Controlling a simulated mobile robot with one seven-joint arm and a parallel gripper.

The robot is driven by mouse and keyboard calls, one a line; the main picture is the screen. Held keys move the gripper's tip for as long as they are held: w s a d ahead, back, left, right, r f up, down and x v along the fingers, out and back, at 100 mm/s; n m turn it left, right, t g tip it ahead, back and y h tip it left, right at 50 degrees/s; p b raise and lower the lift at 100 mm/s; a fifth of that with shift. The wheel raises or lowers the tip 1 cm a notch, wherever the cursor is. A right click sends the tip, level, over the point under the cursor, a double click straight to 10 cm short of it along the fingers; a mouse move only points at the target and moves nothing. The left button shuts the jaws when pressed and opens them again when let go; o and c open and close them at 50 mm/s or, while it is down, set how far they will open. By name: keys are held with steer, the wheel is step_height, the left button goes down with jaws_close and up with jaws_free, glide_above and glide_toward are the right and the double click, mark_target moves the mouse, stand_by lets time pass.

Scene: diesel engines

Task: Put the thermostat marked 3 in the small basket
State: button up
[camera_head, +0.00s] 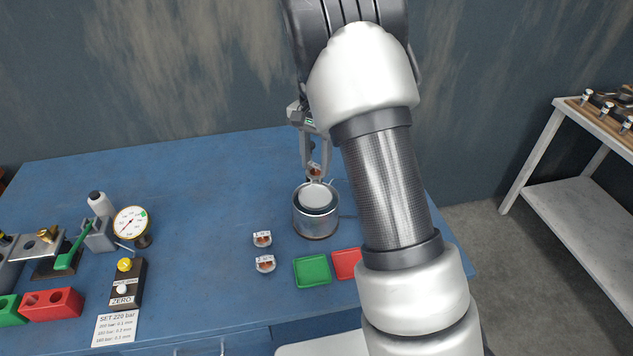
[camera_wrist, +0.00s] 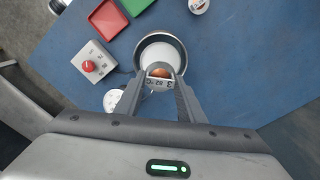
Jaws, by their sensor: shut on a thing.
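My gripper (camera_head: 316,165) is shut on a thermostat (camera_wrist: 161,74) with a copper-coloured dome and a white tag, which seems to read 82 °C and 3, upside down in the wrist view. The thermostat also shows between the fingertips in the head view (camera_head: 315,173). Two other tagged thermostats, one farther back (camera_head: 262,239) and one nearer (camera_head: 265,264), stand left of the pot. I cannot make out a separate small basket.
A green tray (camera_head: 312,270) and a red tray (camera_head: 346,263) lie in front of the pot. A grey box with a red knob (camera_wrist: 93,62) and a round white dial (camera_wrist: 113,100) are near the pot. A pressure gauge (camera_head: 131,222) stands left. The back left bench is clear.

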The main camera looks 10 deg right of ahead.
mark_target(316, 172)
steer(key=shift+f, duration=3.25)
steer(key=o, duration=1.1)
step_height(316, 172, up, 12)
steer(key=shift+r, duration=0.1)
steer(key=s+r+n+t+y, duration=0.1)
steer(key=s+r+n+t, duration=0.25)
steer(key=s+r, duration=1.15)
steer(key=s+n, duration=0.1)
steer(key=s, duration=0.4)
steer(key=s+n+t, duration=0.1)
steer(key=s+n, duration=0.1)
steer(key=s, duration=0.3)
steer(key=s+f+n+t+h, duration=0.1)
steer(key=s+n, duration=0.1)
steer(key=s, duration=0.3)
steer(key=shift+f+n, duration=0.1)
steer(key=shift+n, duration=0.15)
